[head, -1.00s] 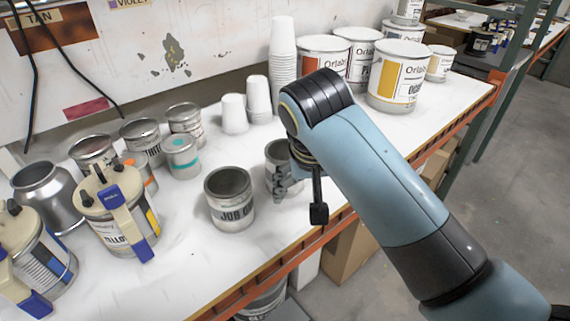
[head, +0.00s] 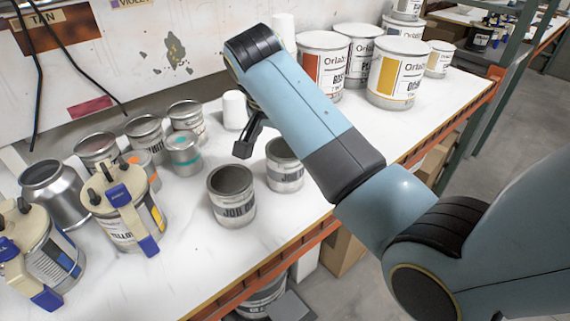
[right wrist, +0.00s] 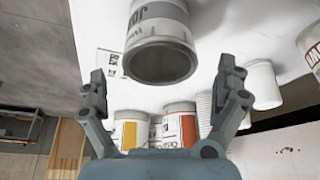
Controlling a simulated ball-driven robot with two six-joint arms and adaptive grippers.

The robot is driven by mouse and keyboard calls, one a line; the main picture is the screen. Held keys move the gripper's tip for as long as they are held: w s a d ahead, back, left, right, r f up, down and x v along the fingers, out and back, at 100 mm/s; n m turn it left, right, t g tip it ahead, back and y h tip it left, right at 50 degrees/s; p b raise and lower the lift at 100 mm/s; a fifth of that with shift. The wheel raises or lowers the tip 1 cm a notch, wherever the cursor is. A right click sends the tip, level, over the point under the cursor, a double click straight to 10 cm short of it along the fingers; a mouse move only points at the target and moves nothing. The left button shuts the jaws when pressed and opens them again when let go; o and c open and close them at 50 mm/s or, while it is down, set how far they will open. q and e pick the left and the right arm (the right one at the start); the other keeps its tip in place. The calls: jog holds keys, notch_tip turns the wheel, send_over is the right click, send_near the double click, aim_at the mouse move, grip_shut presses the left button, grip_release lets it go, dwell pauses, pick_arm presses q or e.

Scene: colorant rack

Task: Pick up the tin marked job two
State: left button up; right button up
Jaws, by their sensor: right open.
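The grey open-topped tin (head: 285,179) on the bench has a dark label band whose wording I cannot read for sure. A similar tin (head: 231,210), labelled JOB O..., stands just left of and nearer than it. My left gripper is not in view.
Large Orlab cans (head: 398,78) stand at the back right, white cups (head: 235,108) behind the gripper. Several small tins (head: 184,158) and clamped cans (head: 125,215) crowd the left. The bench's orange front edge (head: 330,222) is close to both tins.

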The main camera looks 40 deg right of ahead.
aim_at(285, 149)
jog(key=x, duration=0.3)
jog(key=shift+d+f, duration=0.1)
jog(key=shift+f, duration=0.1)
jog(key=shift+c, duration=0.4)
jog(key=c, duration=1)
jog(key=shift+o, duration=0.2)
jog(key=shift+r, duration=0.15)
